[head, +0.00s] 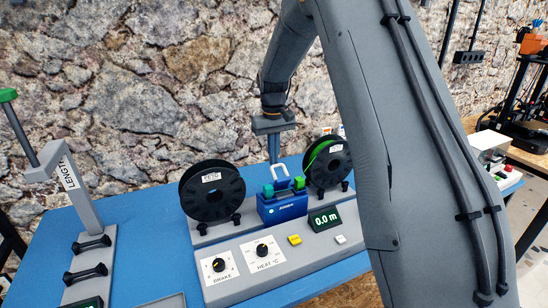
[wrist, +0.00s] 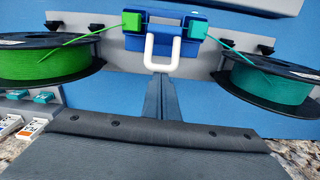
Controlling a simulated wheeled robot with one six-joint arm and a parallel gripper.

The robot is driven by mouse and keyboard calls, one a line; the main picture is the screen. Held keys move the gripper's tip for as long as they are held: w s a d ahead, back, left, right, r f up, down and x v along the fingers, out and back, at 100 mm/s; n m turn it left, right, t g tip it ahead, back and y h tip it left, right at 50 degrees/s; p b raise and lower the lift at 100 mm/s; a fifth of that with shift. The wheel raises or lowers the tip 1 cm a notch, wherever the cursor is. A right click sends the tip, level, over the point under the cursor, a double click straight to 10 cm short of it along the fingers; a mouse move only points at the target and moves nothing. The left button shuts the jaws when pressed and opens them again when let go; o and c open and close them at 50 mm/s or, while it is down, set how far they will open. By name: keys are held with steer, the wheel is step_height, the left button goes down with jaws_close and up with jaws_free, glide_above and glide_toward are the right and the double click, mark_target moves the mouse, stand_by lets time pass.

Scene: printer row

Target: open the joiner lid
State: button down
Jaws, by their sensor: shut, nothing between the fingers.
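The joiner (head: 283,209) is a small blue box in the middle of the grey bench unit, between two spools. A white U-shaped handle (head: 280,171) stands up at its top; it also shows in the wrist view (wrist: 163,66) below the blue body. A teal block and a green block (wrist: 131,21) sit at the joiner's two ends. I cannot tell the lid's exact angle. My gripper (head: 273,160) is shut and empty, pointing down just behind the handle. In the wrist view its fingertips (wrist: 156,80) appear close to the handle; contact is unclear.
A dark spool (head: 212,190) stands left of the joiner and a green-filament spool (head: 328,163) right. The brake and heat knobs (head: 263,250) and a 0.0 m display (head: 325,219) are in front. A stone wall is close behind; my arm covers the right side.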

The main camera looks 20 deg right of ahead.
step_height(320, 180, up, 7)
steer(key=b, duration=0.2)
steer(key=s+a+f, duration=0.1)
steer(key=s+f, duration=0.2)
steer(key=s, duration=0.8)
steer(key=s+a+f, duration=0.1)
steer(key=s+f, duration=0.3)
steer(key=s, duration=0.6)
steer(key=s+a+f, duration=0.2)
steer(key=s+f, duration=0.1)
steer(key=s, duration=0.8)
steer(key=shift+s+f+m+t, duration=0.15)
steer(key=shift+s+m+t, duration=0.15)
steer(key=shift+s+m, duration=0.1)
steer(key=shift+a, duration=0.1)
